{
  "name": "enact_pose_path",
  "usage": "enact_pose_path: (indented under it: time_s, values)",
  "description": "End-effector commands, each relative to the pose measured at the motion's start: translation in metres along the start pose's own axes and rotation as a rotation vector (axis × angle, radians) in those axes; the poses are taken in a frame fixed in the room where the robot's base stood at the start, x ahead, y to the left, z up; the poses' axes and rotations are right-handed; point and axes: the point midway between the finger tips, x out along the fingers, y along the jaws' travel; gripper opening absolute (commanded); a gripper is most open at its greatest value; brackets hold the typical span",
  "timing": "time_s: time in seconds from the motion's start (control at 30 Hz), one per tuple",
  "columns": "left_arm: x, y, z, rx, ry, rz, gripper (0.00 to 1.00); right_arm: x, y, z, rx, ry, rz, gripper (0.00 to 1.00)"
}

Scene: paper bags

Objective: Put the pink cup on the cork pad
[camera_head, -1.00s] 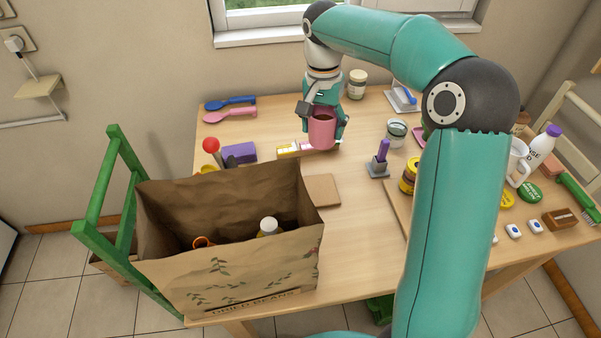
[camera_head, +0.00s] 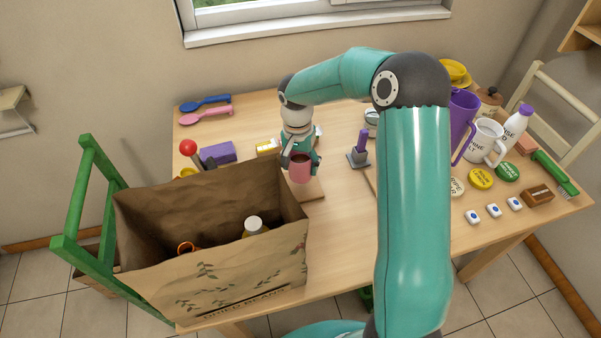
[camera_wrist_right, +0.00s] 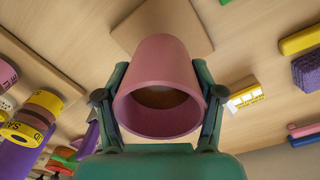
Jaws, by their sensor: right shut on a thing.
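The pink cup (camera_head: 300,172) is held upright in my right gripper (camera_head: 301,160), whose fingers are shut on its sides. The cup's inside looks brown. In the right wrist view the cup (camera_wrist_right: 160,62) sits between the two fingers (camera_wrist_right: 160,95), its far end in front of the cork pad (camera_wrist_right: 128,38). In the head view the cork pad (camera_head: 315,190) lies flat on the table, partly hidden behind the cup and the bag. The cup appears over the pad; I cannot tell how small the gap is. My left gripper is out of view.
A large paper bag (camera_head: 250,270) stands open just left of the pad, with a white-lidded jar (camera_head: 254,225) inside. A grey stand with a purple handle (camera_head: 361,150) is to the right. A yellow-and-white box (camera_head: 267,147) lies behind. Bare table lies in front of the pad.

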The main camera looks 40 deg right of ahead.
Motion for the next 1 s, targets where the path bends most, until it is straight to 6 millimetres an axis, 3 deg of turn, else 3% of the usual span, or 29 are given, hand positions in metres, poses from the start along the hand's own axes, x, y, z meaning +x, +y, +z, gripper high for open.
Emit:
enact_pose_path:
  time_s: [0.23, 0.5, 0.53, 0.67, 1.0]
  values:
    - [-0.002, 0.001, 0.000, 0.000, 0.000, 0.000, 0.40, 0.033, -0.002, 0.001, -0.003, -0.002, 0.002, 0.05]
    - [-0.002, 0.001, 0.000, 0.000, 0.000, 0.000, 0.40, 0.038, -0.003, 0.001, -0.002, -0.001, 0.001, 0.05]
    - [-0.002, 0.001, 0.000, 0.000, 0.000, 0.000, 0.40, 0.038, -0.003, 0.001, -0.002, -0.002, 0.001, 0.72]
    - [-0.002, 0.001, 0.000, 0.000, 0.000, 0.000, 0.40, 0.038, -0.003, 0.001, -0.003, -0.002, 0.001, 0.93]
    - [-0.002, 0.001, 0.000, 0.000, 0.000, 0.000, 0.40, 0.037, -0.003, 0.001, -0.002, -0.001, 0.001, 0.94]
